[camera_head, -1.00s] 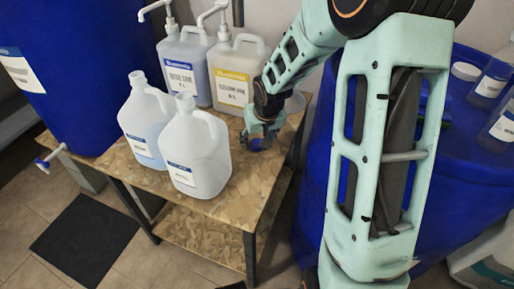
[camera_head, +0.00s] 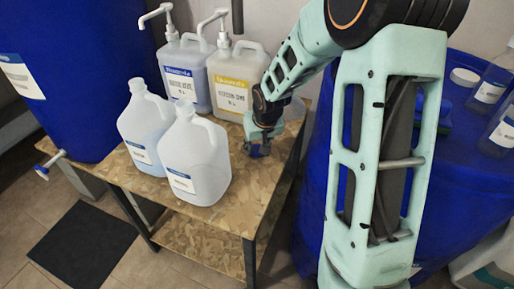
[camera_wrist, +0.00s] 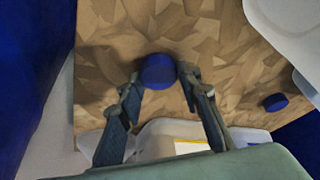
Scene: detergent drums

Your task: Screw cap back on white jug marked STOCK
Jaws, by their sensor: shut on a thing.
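Two whitish jugs with open necks stand on the wooden table (camera_head: 232,215): a rear-left jug (camera_head: 147,128) and a front-right jug (camera_head: 197,160). Both carry small blue-and-white labels, too small to read, so I cannot tell which says STOCK. My gripper (camera_head: 258,150) points down at the table, right of the jugs. In the wrist view its fingertips are shut on a blue cap (camera_wrist: 159,70). I cannot tell whether the cap still touches the table. A second blue cap (camera_wrist: 275,102) lies on the table in the wrist view.
Two pump containers, one blue-labelled (camera_head: 185,72) and one yellow-labelled (camera_head: 234,80), stand at the table's back, close behind my gripper. A blue drum (camera_head: 85,80) stands left. Another blue drum (camera_head: 460,190) stands right, with clear bottles on top. The table's front right is clear.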

